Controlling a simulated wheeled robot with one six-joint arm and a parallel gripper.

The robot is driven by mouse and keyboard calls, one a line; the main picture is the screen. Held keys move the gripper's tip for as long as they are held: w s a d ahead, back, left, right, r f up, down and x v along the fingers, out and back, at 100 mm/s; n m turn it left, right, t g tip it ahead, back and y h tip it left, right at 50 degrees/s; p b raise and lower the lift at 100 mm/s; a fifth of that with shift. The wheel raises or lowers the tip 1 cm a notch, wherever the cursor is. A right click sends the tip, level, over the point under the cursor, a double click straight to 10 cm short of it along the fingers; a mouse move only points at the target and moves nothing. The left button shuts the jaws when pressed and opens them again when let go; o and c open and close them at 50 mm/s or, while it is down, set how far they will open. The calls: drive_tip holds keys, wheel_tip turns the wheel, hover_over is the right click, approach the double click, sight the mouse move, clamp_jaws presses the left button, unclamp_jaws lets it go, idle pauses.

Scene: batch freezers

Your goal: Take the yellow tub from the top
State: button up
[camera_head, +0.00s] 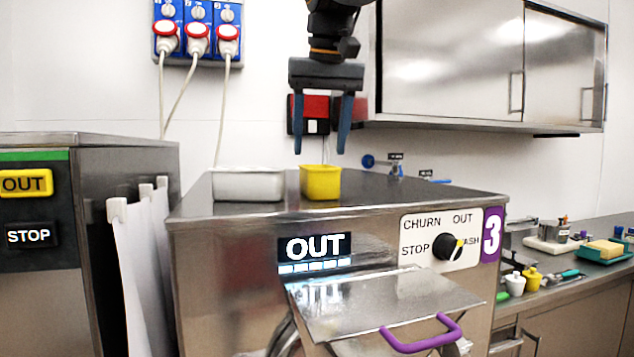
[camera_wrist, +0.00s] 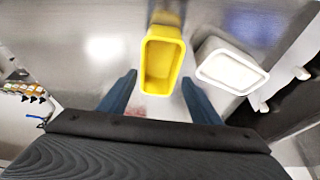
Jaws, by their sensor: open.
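The yellow tub (camera_head: 320,183) stands upright on the steel top of the freezer marked 3 (camera_head: 240,225), close to its front edge. My gripper (camera_head: 320,152) points down above the tub in the head view, its two blue fingers open and apart from it. In the wrist view the tub (camera_wrist: 160,62) looks empty and lies ahead between the lines of the two fingertips (camera_wrist: 158,82). Nothing is held.
A white tub (camera_head: 248,184) stands left of the yellow tub with a small gap; it also shows in the wrist view (camera_wrist: 228,68). Blue valves (camera_head: 370,161) are on the wall behind. A steel cupboard (camera_head: 450,62) hangs at the upper right.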

sight(318, 172)
drive_tip(key=shift+p+x, duration=0.75)
drive_tip(key=shift+x, duration=2.75)
drive_tip(key=shift+s+d+f, duration=0.1)
drive_tip(key=shift+f, duration=0.15)
drive_tip(key=shift+c, duration=0.2)
drive_tip(key=c, duration=0.6)
